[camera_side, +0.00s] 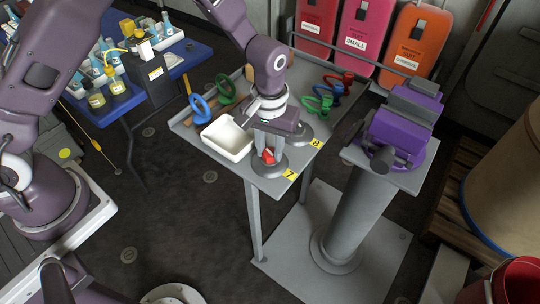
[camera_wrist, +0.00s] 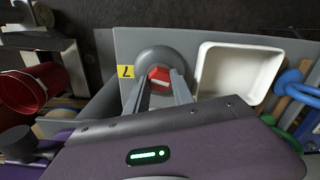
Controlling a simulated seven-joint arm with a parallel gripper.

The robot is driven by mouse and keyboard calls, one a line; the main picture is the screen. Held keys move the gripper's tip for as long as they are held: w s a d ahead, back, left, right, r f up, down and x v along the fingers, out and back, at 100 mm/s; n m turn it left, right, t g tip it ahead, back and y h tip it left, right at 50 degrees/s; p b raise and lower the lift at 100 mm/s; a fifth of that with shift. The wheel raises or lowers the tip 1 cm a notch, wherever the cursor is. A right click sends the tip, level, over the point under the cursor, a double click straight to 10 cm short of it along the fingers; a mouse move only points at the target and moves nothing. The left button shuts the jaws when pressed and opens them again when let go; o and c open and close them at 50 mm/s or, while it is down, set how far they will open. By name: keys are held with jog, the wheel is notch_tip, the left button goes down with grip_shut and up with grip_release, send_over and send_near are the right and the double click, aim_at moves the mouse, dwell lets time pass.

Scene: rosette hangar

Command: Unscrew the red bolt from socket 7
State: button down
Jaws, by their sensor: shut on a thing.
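The red bolt (camera_side: 268,156) sits in the round grey socket 7 (camera_side: 281,165) at the near corner of the grey table. In the wrist view the bolt's red head (camera_wrist: 159,78) shows between my fingers, inside the grey socket ring (camera_wrist: 141,63). My gripper (camera_side: 268,150) points down over the socket and is shut on the bolt head. In the wrist view my gripper's fingers (camera_wrist: 161,85) lie on both sides of the head. A yellow label "7" (camera_side: 290,175) is beside the socket. The bolt's shank is hidden.
A white tray (camera_side: 228,138) lies just left of my gripper. Socket 8 (camera_side: 303,137) is behind. Blue and green rings (camera_side: 201,109) lie at the table's left, with red, blue and green handles (camera_side: 337,90) at the back right. A purple vise (camera_side: 402,118) stands right.

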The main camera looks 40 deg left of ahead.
aim_at(270, 152)
jog(key=n, duration=0.7)
jog(key=shift+n, duration=0.4)
jog(key=n, duration=0.9)
jog(key=shift+n, duration=0.4)
jog(key=n, duration=0.9)
jog(key=shift+n, duration=0.3)
jog(key=shift+r, duration=0.2)
jog(key=shift+r, duration=3.35)
